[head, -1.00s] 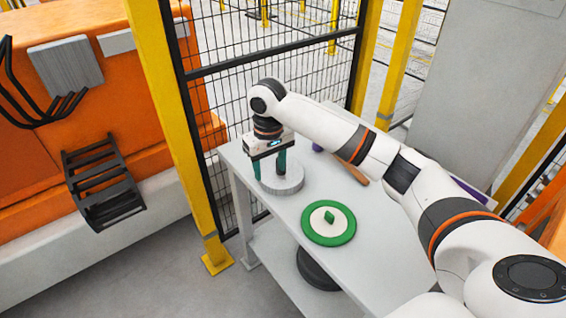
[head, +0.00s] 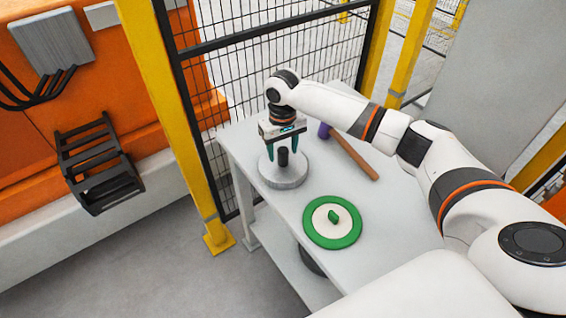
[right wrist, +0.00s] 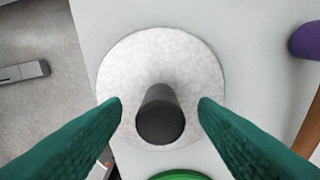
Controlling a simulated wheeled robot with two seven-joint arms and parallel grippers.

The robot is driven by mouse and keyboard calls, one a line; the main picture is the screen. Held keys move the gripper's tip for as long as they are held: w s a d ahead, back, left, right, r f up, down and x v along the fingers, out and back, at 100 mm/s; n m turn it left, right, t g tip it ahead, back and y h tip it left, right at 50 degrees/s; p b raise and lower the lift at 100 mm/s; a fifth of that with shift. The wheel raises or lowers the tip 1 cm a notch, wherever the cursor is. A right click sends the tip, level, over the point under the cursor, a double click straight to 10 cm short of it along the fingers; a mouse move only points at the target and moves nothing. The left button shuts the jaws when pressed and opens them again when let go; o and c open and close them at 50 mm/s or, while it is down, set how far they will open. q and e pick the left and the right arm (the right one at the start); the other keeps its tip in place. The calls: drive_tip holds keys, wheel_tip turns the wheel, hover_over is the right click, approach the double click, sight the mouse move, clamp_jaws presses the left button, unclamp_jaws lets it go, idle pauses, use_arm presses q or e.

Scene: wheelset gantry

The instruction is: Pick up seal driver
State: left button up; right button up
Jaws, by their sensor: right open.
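The seal driver appears to be the pale grey round disc (head: 284,177) with an upright dark handle (head: 283,157), standing on the grey table. In the right wrist view the disc (right wrist: 120,75) and its dark handle (right wrist: 160,118) are seen from above. My right gripper (head: 284,153) is open over the disc. Its green fingers stand on either side of the handle, with gaps showing on both sides in the right wrist view (right wrist: 160,103). It holds nothing. My left gripper is not in view.
A green ring-edged disc with a cream middle (head: 333,222) lies on the table (head: 385,225) in front of the seal driver. A mallet with a purple head and brown handle (head: 355,158) lies behind, right. A mesh fence (head: 240,75) stands behind the table.

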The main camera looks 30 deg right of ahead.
sight(288, 170)
wheel_tip(288, 170, down, 3)
drive_tip(key=shift+f, duration=0.2)
drive_tip(key=shift+r, duration=0.1)
clamp_jaws()
